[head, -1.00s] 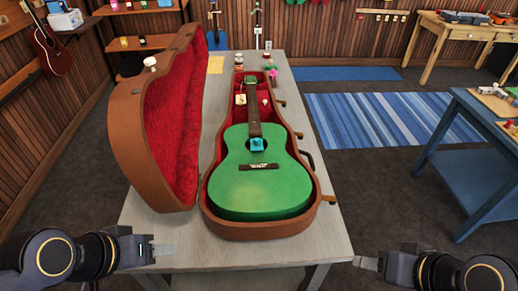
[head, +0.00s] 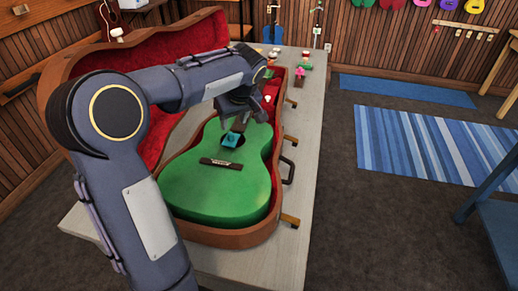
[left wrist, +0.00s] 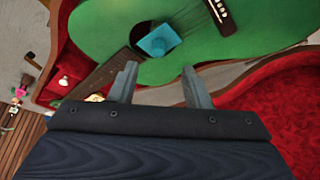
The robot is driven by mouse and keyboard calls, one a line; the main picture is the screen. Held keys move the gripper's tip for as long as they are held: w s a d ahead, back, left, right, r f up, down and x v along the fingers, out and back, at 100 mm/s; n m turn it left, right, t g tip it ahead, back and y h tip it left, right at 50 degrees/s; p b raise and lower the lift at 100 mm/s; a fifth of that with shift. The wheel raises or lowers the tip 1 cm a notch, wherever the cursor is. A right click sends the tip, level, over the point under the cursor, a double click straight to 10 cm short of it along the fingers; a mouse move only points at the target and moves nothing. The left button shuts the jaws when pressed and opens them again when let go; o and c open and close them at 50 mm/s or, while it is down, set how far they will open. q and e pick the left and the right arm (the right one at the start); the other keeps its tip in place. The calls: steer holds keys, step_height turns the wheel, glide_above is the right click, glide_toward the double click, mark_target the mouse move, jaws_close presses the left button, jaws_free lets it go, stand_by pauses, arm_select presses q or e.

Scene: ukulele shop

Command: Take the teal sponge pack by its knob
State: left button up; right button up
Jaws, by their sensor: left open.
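The teal sponge pack (head: 229,141) sits on the green ukulele (head: 215,180) near its sound hole. In the left wrist view the pack (left wrist: 152,40) lies just beyond my fingertips, with a darker rounded part that looks like its knob. My left gripper (head: 236,124) is over the instrument, close above the pack and pointing down. In the left wrist view its two fingers (left wrist: 159,72) are apart with nothing between them. My right gripper is out of view.
The instrument lies in an open brown case (head: 235,238) with red lining, its lid standing up at the left. The case rests on a pale table (head: 300,135). Small items stand at the table's far end. A blue table edge (head: 490,190) is at the right.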

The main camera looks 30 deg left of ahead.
mark_target(231, 134)
arm_select(q)
steer(key=p+x, duration=0.1)
steer(key=x, duration=0.6)
steer(key=shift+w+a+f+p, duration=0.25)
steer(key=shift+p, duration=0.1)
steer(key=shift+c, duration=0.4)
jaws_close()
